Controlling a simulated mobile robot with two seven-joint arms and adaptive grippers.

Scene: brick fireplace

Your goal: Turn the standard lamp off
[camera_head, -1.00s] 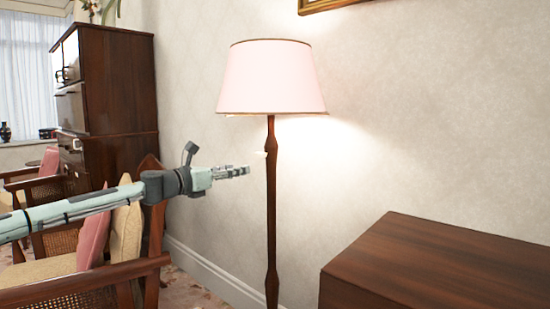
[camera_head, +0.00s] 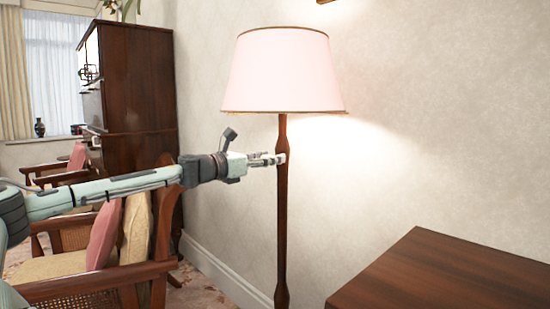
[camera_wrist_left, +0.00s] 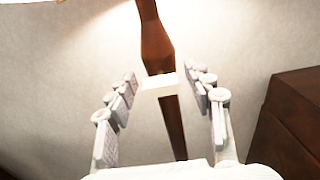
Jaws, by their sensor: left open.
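The standard lamp (camera_head: 283,75) has a pink shade and a dark wooden pole (camera_head: 283,225), and it is lit, with a bright glow on the wall beneath the shade. My left gripper (camera_head: 280,159) is level with the upper pole, just below the shade. In the left wrist view the open fingers (camera_wrist_left: 165,100) stand on either side of the pole (camera_wrist_left: 155,40) in the picture. A small white switch block (camera_wrist_left: 159,85) shows on the pole between the fingers. I cannot tell whether anything touches it. My right gripper is in neither view.
A dark wooden table or chest (camera_head: 450,275) stands at the lower right. A cane-sided armchair (camera_head: 90,280) with pink and cream cushions is at the lower left, under my left arm. A tall dark cabinet (camera_head: 140,80) stands behind it.

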